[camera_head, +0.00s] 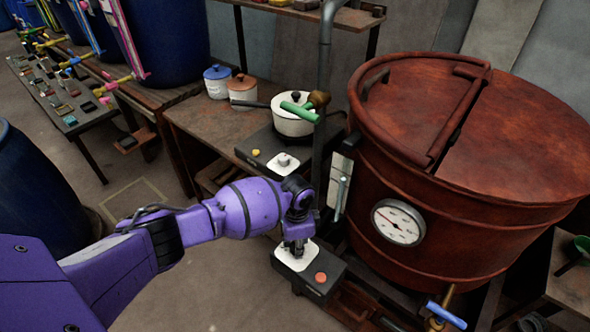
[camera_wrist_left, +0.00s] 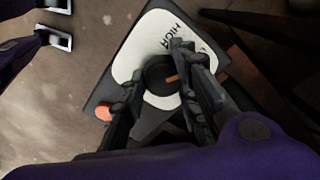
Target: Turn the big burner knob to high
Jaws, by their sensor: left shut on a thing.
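The big burner knob (camera_wrist_left: 158,72) is round and black with an orange pointer mark, which points toward the right in the left wrist view. It sits on a white dial plate (camera_wrist_left: 128,62) lettered HIGH near its top edge. My left gripper (camera_wrist_left: 160,90) has its fingers on both sides of the knob and is shut on it. In the head view my left gripper (camera_head: 296,247) comes down from above onto the white plate (camera_head: 283,258) and hides the knob. The plate is on a black control box (camera_head: 322,289) with a red button (camera_head: 320,277). My right gripper is not seen.
The large red-brown vat (camera_head: 440,200) with a gauge (camera_head: 398,222) stands just right of the control box. A smaller burner with a white pot (camera_head: 293,124) and its own knob (camera_head: 283,160) is behind my gripper. Open floor lies in front.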

